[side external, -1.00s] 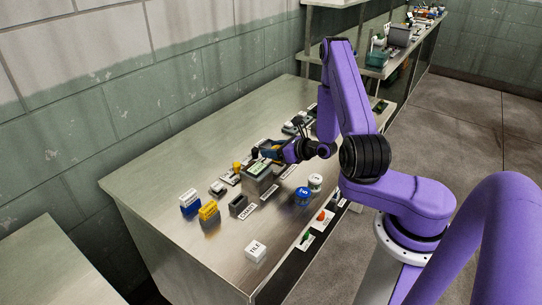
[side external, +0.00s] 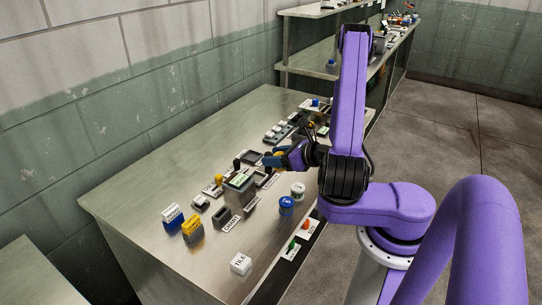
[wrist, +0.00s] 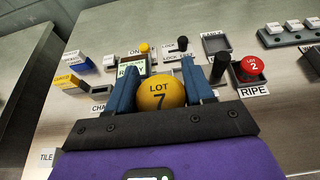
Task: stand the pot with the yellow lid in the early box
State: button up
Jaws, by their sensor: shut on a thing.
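The pot with the yellow lid, marked LOT 7 (wrist: 160,93), is between the two blue fingers of my gripper (wrist: 163,88) in the wrist view. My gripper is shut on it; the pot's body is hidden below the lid. In the side view my gripper (side external: 277,157) is low over the bench, just beyond the grey machine. A dark open box (wrist: 216,47) stands ahead and to the right in the wrist view, its small label hard to read, perhaps EARLY. The box labelled RIPE (wrist: 238,78) holds a red-lidded pot, LOT 2 (wrist: 252,66).
The grey machine with a green READY display (side external: 240,184) stands close to my gripper. A black-handled lever (wrist: 187,47) and a yellow knob (wrist: 145,48) stand behind. A blue-lidded pot (side external: 286,204) and a white-lidded pot (side external: 298,190) stand near the front edge.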

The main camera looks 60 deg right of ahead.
jog(key=shift+s+a+r, duration=0.15)
jog(key=shift+s+r, duration=0.05)
jog(key=shift+s, duration=0.2)
jog(key=shift+s+a+r, duration=0.1)
jog(key=shift+s+r, duration=0.1)
jog(key=shift+s, duration=0.2)
jog(key=w+d+n+g+y, duration=0.4)
jog(key=w+d+n+y, duration=0.3)
jog(key=w+n+y, duration=0.1)
jog(key=shift+w+d+f+n+y, duration=0.25)
jog(key=shift+w+n+y, duration=0.2)
jog(key=shift+y, duration=0.25)
jog(key=w+d+f, duration=0.2)
jog(key=w+f, duration=0.1)
jog(key=w, duration=0.1)
jog(key=w+d+f, duration=0.1)
jog(key=w+f, duration=0.2)
jog(key=w, duration=0.1)
jog(key=w+d+f, duration=0.2)
jog(key=w+f, duration=0.1)
jog(key=w, duration=0.1)
jog(key=shift+w+d+f, duration=0.15)
jog(key=shift+d+f, duration=0.1)
jog(key=shift+d, duration=0.1)
jog(key=shift+w+f, duration=0.15)
jog(key=shift+f, duration=1.6)
jog(key=shift+f, duration=0.1)
